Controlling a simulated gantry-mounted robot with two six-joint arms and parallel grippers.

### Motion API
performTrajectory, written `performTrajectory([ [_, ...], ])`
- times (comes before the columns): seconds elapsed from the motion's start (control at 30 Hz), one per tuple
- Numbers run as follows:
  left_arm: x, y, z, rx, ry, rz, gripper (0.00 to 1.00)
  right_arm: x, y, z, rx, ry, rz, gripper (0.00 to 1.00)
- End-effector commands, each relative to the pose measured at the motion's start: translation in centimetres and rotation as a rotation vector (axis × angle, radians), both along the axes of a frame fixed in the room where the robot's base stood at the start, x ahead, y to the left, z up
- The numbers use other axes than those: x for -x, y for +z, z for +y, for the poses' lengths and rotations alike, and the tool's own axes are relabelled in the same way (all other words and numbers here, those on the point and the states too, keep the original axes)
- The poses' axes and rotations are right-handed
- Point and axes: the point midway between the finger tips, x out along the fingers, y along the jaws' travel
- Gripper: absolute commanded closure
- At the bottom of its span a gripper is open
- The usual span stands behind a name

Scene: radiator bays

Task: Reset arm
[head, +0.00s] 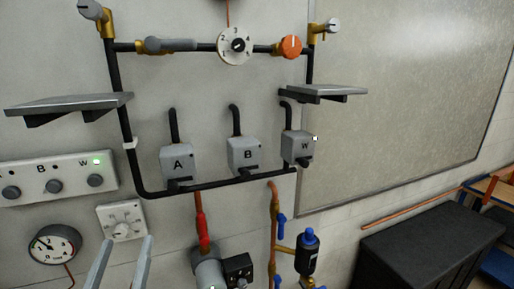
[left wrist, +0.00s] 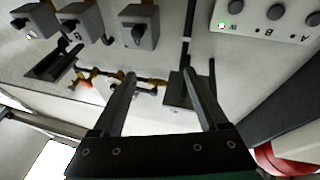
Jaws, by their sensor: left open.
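My left gripper (head: 127,242) comes in at the bottom left of the head view, its two grey fingers apart with nothing between them. In the left wrist view the gripper (left wrist: 159,74) shows two dark fingers spread wide and empty, pointing towards the wall. In the head view its tips overlap the lower edge of the white thermostat dial (head: 122,221); whether they touch it I cannot tell. My right gripper is in neither view.
Valve boxes A (head: 180,162), B (head: 243,154) and W (head: 298,147) hang on black pipe. A pressure gauge (head: 54,244) and button panel (head: 57,177) with a green light are at left. Two grey shelves (head: 68,103) jut out. A black cabinet (head: 430,245) stands at lower right.

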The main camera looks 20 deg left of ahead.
Motion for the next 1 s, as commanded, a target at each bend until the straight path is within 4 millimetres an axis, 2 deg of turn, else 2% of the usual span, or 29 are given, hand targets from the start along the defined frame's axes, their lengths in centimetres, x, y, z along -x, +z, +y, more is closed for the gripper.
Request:
performTrajectory([
  [0.03, -0.6, 2.7, -1.3, -0.001, -0.046, -0.062, 0.23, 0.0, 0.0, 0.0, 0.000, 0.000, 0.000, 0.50],
  [0.13, -1.2, 8.4, -4.3, -0.007, -0.156, -0.184, 0.23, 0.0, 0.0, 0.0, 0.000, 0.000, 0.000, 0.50],
  [0.3, -0.3, 17.5, -9.6, -0.044, -0.350, -0.372, 0.23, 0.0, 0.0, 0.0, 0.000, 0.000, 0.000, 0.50],
  [0.43, 1.7, 23.3, -13.5, -0.108, -0.497, -0.484, 0.23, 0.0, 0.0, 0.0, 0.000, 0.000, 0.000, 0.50],
  [0.47, 1.8, 23.8, -14.5, -0.135, -0.537, -0.486, 0.23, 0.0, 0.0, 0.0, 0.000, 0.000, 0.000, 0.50],
  [0.5, 1.4, 23.2, -15.8, -0.184, -0.573, -0.457, 0.23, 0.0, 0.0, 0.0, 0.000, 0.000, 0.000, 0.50],
  [0.53, 1.4, 25.5, -15.6, -0.196, -0.553, -0.454, 0.23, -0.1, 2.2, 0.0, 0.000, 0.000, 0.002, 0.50],
  [0.6, 1.4, 28.3, -15.5, -0.191, -0.551, -0.454, 0.23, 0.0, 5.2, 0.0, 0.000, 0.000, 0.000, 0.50],
  [0.77, 1.4, 34.2, -15.4, -0.190, -0.550, -0.454, 0.23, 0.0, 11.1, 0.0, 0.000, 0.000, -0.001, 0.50],
  [0.9, 1.4, 39.7, -15.4, -0.189, -0.550, -0.453, 0.23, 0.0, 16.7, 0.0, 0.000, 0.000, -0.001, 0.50],
  [1.0, 1.3, 42.3, -15.4, -0.188, -0.550, -0.452, 0.23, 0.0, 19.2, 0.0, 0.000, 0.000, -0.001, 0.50],
])
